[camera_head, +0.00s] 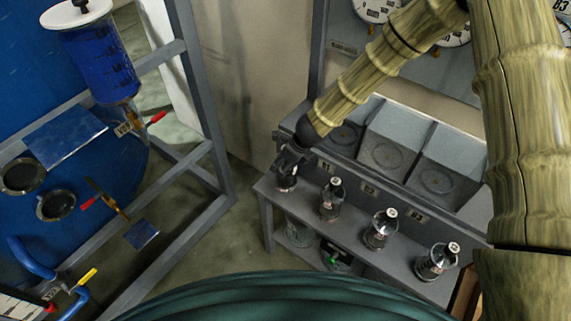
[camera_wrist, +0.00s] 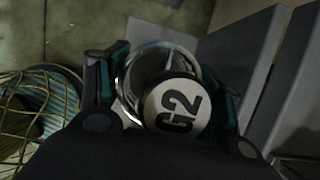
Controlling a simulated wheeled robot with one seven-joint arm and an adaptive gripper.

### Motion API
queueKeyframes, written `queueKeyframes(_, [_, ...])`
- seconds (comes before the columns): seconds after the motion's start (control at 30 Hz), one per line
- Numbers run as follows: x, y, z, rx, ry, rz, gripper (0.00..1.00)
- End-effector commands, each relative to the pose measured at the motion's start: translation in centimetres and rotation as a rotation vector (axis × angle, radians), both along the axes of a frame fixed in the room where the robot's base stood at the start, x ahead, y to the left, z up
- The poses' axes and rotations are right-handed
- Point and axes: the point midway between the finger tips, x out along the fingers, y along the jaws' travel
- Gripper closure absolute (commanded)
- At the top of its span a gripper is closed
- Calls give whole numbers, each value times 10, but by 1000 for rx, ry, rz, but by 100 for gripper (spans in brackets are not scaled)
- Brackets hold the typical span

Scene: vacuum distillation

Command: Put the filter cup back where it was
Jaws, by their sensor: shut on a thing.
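My gripper (camera_head: 290,158) is at the left end of the grey shelf, with its fingers around a dark filter cup (camera_head: 287,183). In the wrist view my gripper (camera_wrist: 165,85) has one finger on each side of the cup.
Behind the shelf (camera_head: 388,265) are several grey bays with round recesses (camera_head: 388,154). Gauges (camera_head: 375,10) hang above. A blue tank with a metal frame (camera_head: 190,80) stands at the left. Items sit on the lower shelf. Bare floor (camera_head: 215,240) lies between frame and shelf.

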Motion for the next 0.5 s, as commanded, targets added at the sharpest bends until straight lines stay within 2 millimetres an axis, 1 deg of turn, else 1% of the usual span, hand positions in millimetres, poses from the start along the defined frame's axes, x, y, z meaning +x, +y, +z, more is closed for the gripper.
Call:
queueKeyframes(0.27, [0, 0, -17, 1, 0, -2, 100])
queueKeyframes(0.5, [1, 0, -21, 1, -3, -1, 100])
